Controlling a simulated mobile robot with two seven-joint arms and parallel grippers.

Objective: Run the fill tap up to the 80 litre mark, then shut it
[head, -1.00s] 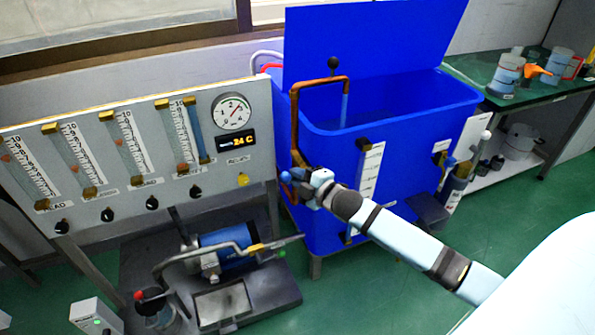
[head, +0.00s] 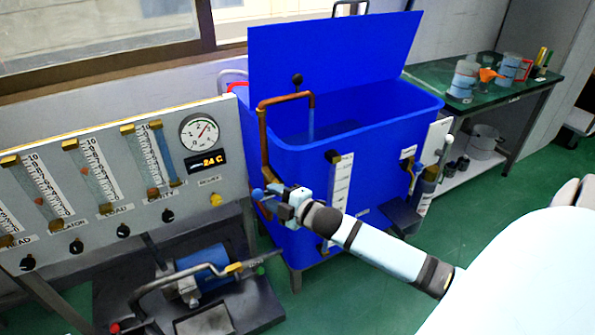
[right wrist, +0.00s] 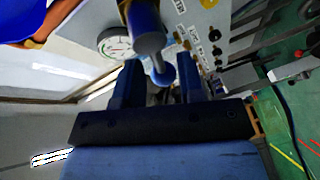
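The blue tank (head: 390,135) has its lid raised and water inside. A copper fill pipe (head: 264,140) bends over its rim, and a blue stream (head: 311,124) runs from its spout. A white level scale (head: 338,192) is on the tank's front; its marks are too small to read. The tap's blue knob (head: 257,193) is low on the pipe and also shows in the right wrist view (right wrist: 163,76). My right gripper (head: 276,196) is at the tap. Its fingers (right wrist: 160,85) are apart, with the knob between or just beyond them; contact is unclear. My left gripper is out of view.
A flowmeter panel (head: 105,170) with a gauge (head: 199,132) stands left of the tank. A pump unit (head: 205,268) is on the floor below. A green bench (head: 455,98) with jugs is at the right. Green floor (head: 350,300) is open in front.

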